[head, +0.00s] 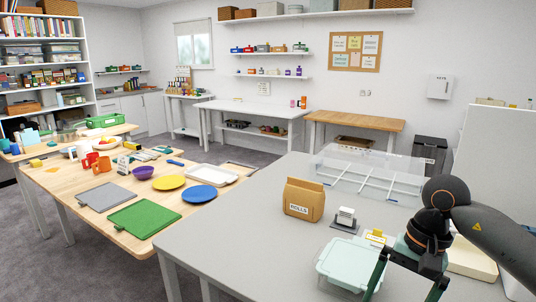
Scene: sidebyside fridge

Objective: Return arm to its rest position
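My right arm (495,235) comes in from the right edge, over the grey table. My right gripper (401,292) points down at the bottom of the head view. Its two dark fingers are spread wide apart, and I see nothing held between them. The fingertips run to the bottom edge of the view. A pale green lidded box (352,262) lies just left of the gripper, partly behind its left finger; I cannot tell whether they touch. My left gripper is not in view.
A wooden table (75,185) with plates, boards and mugs stands to the left.

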